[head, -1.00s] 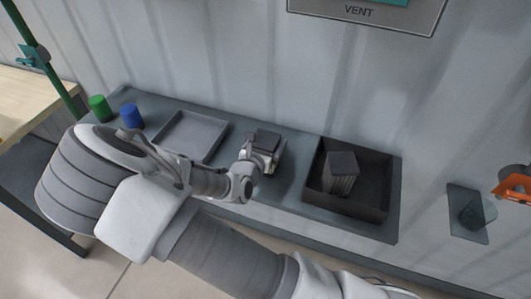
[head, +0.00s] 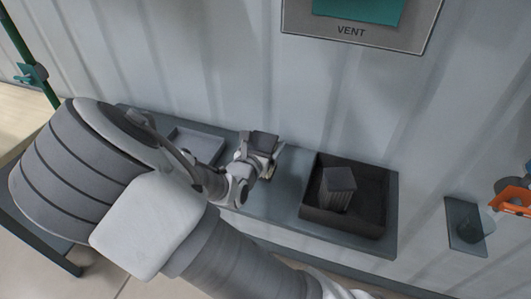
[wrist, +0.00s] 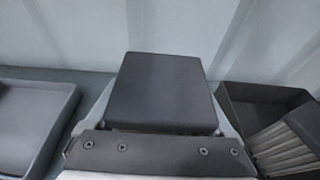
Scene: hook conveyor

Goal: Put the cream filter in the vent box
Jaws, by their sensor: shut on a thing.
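My gripper (head: 265,158) is shut on a filter with a dark square cap (head: 262,142), above the grey bench between the shallow tray and the dark bin. In the wrist view the cap (wrist: 163,92) fills the middle, in front of the fingers. Only a small pale, yellowish bit of its body shows under the cap in the head view, so its colour is mostly hidden. The vent box (head: 350,30), a grey frame marked VENT around a teal area, is on the wall at the top, partly cut off.
A dark bin (head: 384,190) right of my gripper holds a grey pleated filter (head: 338,190). A shallow grey tray (head: 196,146) lies to the left, also in the wrist view (wrist: 35,90). An orange bracket (head: 512,198) sits on the right wall, beside a glassy plate (head: 466,225).

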